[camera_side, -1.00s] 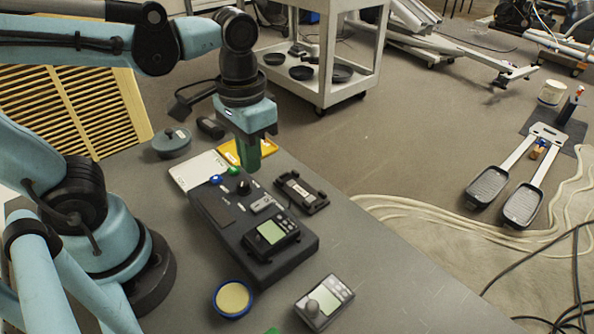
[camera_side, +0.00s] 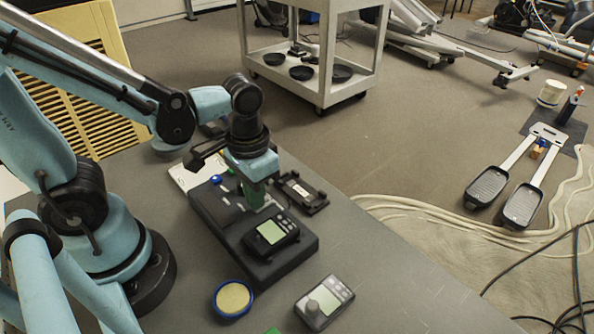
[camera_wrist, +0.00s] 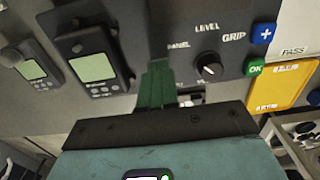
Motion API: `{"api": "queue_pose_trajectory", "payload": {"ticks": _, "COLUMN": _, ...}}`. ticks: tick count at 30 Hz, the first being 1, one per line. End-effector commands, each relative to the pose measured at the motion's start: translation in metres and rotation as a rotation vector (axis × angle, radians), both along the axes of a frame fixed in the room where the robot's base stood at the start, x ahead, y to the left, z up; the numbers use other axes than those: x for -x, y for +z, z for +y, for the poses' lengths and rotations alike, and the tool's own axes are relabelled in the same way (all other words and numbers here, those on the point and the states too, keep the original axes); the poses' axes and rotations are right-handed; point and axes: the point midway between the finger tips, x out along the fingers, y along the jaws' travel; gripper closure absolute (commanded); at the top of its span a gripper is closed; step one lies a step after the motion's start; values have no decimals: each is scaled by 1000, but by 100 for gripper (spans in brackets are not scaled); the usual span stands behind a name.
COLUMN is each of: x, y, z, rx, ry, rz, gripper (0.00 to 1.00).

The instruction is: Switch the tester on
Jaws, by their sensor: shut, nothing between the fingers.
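The tester is a dark box (camera_side: 285,264) on the bench. In the wrist view its panel (camera_wrist: 236,72) carries the printed words PANEL, LEVEL and GRIP. A black knob (camera_wrist: 208,68) sits under LEVEL. A blue plus button (camera_wrist: 263,34) and a green OK button (camera_wrist: 255,68) are at its right. A small pale metal part (camera_wrist: 190,98) is partly hidden by my gripper. A display unit with a lit green screen (camera_side: 270,232) sits on the box. My gripper (camera_side: 254,202) is shut and empty, its green fingers (camera_wrist: 158,68) low over the panel; contact is unclear.
A black tray (camera_side: 301,192) lies close beyond the tester. A blue-rimmed round pot (camera_side: 233,298) and a grey handset (camera_side: 325,302) stand on the near side. In the wrist view a yellow plate (camera_wrist: 282,86) lies past the buttons. The bench's right side is clear.

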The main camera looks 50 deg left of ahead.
Motion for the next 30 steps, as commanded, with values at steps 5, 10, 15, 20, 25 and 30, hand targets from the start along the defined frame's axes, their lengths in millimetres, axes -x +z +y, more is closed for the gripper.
{"api": "queue_pose_trajectory", "payload": {"ticks": 5, "x": 0, "y": 0, "z": 0, "rx": 0, "ry": 0, "rz": 0, "gripper": 100}}
{"api": "queue_pose_trajectory", "payload": {"ticks": 10, "x": 0, "y": -1, "z": 0, "rx": 0, "ry": 0, "rz": -3, "gripper": 100}}
{"api": "queue_pose_trajectory", "payload": {"ticks": 15, "x": 3, "y": -7, "z": 0, "rx": -1, "ry": -1, "rz": -66, "gripper": 100}}
{"api": "queue_pose_trajectory", "payload": {"ticks": 20, "x": 5, "y": -12, "z": 0, "rx": 0, "ry": -1, "rz": -101, "gripper": 100}}
{"api": "queue_pose_trajectory", "payload": {"ticks": 25, "x": 4, "y": -12, "z": 0, "rx": 1, "ry": 0, "rz": -101, "gripper": 100}}
{"api": "queue_pose_trajectory", "payload": {"ticks": 30, "x": 4, "y": -12, "z": 0, "rx": 2, "ry": 0, "rz": -101, "gripper": 100}}
